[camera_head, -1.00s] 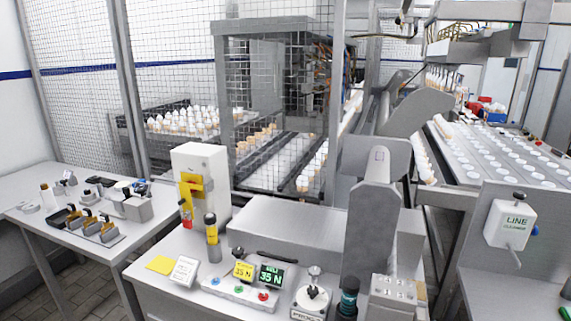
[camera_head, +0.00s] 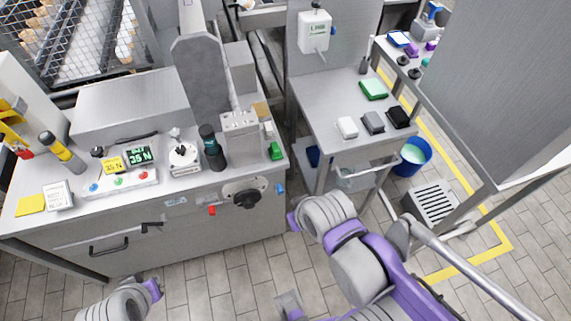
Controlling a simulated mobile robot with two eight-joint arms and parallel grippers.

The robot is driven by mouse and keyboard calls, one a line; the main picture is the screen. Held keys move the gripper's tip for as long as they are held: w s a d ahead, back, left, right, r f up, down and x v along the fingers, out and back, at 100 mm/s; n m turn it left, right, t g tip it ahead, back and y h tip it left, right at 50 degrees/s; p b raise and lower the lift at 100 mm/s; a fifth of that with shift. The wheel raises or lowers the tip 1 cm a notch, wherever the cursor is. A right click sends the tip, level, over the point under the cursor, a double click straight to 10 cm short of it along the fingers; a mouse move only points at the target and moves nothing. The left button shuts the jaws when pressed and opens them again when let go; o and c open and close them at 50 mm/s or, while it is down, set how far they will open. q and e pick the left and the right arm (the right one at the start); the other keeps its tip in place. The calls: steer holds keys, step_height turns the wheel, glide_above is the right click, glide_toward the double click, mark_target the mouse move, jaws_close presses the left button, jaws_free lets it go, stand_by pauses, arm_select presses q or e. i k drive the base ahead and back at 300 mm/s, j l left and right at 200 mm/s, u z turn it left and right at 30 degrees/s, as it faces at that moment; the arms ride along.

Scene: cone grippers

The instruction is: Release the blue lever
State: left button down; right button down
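A small blue lever (camera_head: 280,188) sticks out from the front of the grey cabinet (camera_head: 115,235), near its right end. It is just right of a black round knob (camera_head: 246,198). A small red lever (camera_head: 212,210) is left of the knob. My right arm, grey and purple, comes in from the lower right, and its rounded upper part is close to the right of the blue lever and apart from it in the picture. I can make out no fingertips of either gripper.
The cabinet top holds a button box (camera_head: 120,183), a round dial unit (camera_head: 183,156) and a dark bottle (camera_head: 211,148). A steel side table (camera_head: 345,105) stands to the right, with a blue bucket (camera_head: 412,157) beside it. Tiled floor is free in front of the cabinet.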

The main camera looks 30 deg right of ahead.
mark_target(278, 189)
steer(key=z, duration=0.85)
steer(key=l, duration=0.55)
steer(key=i+z, duration=0.05)
